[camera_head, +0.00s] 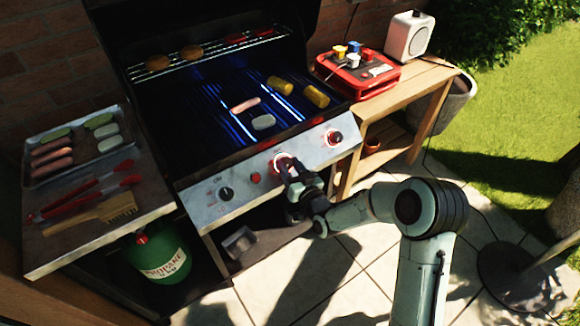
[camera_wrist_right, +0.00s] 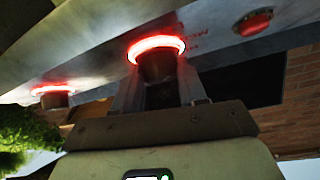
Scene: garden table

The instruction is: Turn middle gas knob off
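The middle gas knob (camera_head: 283,160) is on the grill's front panel, with a glowing red ring around it. My right gripper (camera_head: 291,172) is at this knob and hides much of it in the head view. In the right wrist view the dark knob (camera_wrist_right: 158,68) sits between the two fingers (camera_wrist_right: 160,88), which appear to be against its sides. The right knob (camera_head: 334,137) also has a red ring. The left knob (camera_head: 226,193) is dark with no lit ring. My left gripper is not in view.
A red button (camera_head: 256,178) lies between the left and middle knobs. Blue flames burn under the grill grate (camera_head: 190,120), which holds food. A side shelf (camera_head: 60,255) with tray and tongs is at left. A wooden table (camera_head: 400,95) stands at right. Paving in front is open.

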